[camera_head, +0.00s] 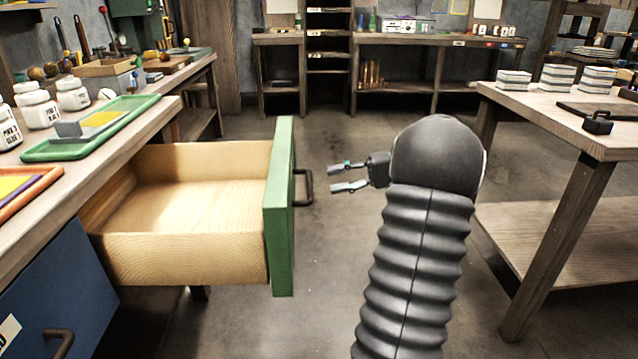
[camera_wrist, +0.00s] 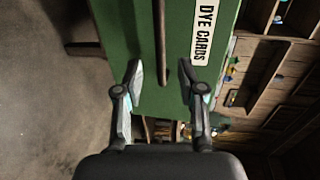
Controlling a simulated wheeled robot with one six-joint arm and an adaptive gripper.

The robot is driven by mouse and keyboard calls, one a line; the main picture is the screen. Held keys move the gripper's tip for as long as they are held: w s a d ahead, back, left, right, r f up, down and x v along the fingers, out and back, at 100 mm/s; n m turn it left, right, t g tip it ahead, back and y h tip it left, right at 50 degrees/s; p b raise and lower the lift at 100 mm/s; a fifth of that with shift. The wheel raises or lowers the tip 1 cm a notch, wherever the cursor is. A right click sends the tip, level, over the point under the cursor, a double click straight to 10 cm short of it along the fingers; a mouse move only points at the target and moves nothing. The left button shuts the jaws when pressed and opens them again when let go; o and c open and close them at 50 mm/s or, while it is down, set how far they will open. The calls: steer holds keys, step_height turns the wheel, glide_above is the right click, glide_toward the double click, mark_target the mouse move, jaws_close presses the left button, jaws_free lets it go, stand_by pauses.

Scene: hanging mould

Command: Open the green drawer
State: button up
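The green drawer (camera_head: 281,215) stands pulled well out from the left workbench, and its pale wooden inside (camera_head: 190,195) looks empty. Its dark handle (camera_head: 304,187) is on the front, facing right. My gripper (camera_head: 331,177) is open and empty, a little to the right of the handle and apart from it. In the wrist view the drawer front (camera_wrist: 225,35) with a "DYE CARDS" label lies ahead. There the handle bar (camera_wrist: 160,40) runs down between the directions of my two open fingers (camera_wrist: 160,82).
A blue drawer (camera_head: 60,295) sits shut at the near left. The workbench holds a green tray (camera_head: 95,130), an orange tray (camera_head: 25,190) and white jars (camera_head: 37,108). A table (camera_head: 570,120) stands at right. The floor (camera_head: 310,260) between is clear.

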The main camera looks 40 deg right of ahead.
steer(key=v, duration=0.5)
stand_by(0.5)
